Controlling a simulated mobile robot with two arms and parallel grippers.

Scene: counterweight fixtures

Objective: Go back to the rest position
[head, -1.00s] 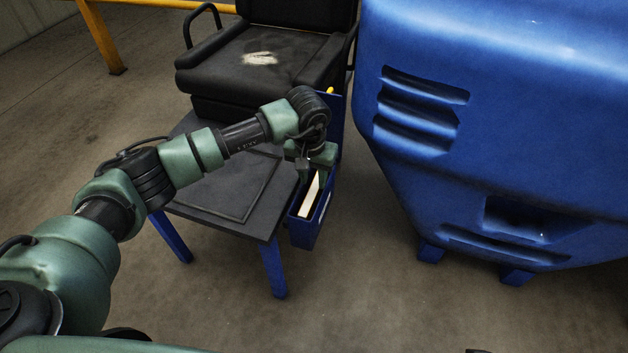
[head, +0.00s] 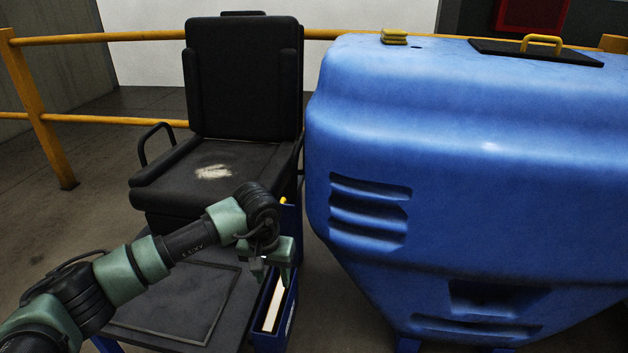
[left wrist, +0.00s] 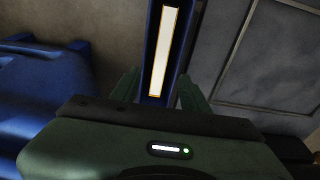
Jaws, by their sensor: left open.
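My left gripper (head: 272,273) is above a narrow blue bin (head: 290,318) fixed along the right side of a dark table. Its jaws are open, and the two green fingers also show in the left wrist view (left wrist: 158,92). A pale, flat, upright item (head: 273,305) sits inside the bin, below and apart from the fingers. The left wrist view shows the same pale item (left wrist: 165,50) between the finger lines, with nothing held. My right gripper is not in view.
The dark tabletop (head: 180,300) lies under my left forearm. A black seat (head: 215,170) stands behind it. A large blue machine (head: 370,150) fills the right side, close to the bin. A yellow rail (head: 110,36) runs along the back.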

